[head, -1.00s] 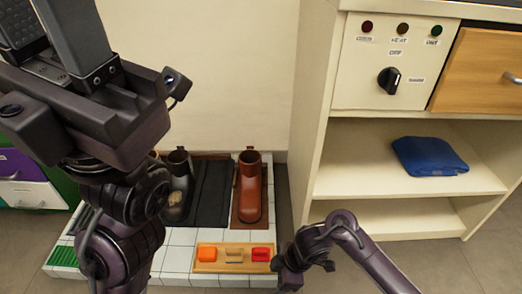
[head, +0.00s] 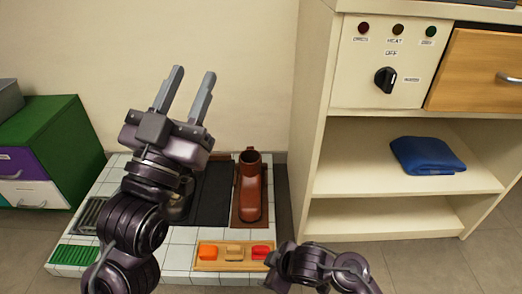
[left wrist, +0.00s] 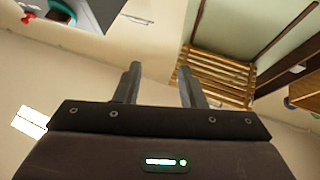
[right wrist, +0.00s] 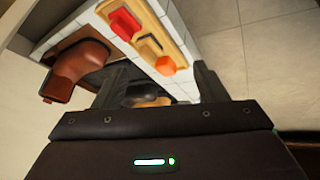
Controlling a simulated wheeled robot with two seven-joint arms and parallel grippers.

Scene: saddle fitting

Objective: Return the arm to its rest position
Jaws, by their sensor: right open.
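My left gripper (head: 186,90) is raised in the head view, its two fingers apart and pointing up, with nothing between them. In the left wrist view its fingers (left wrist: 158,85) are spread and empty against the wall and furniture. My right gripper (head: 275,268) is low at the bottom of the head view, just right of the wooden tray. In the right wrist view its fingers (right wrist: 158,85) are apart, with the tiled platform behind them and nothing seen held.
A tiled platform (head: 180,262) holds a brown boot (head: 250,190), a dark mat (head: 214,195) and a wooden tray (head: 222,266) with orange, tan and red blocks. A green cabinet (head: 70,130) stands left. A shelf unit (head: 400,208) with a blue cloth (head: 427,156) stands right.

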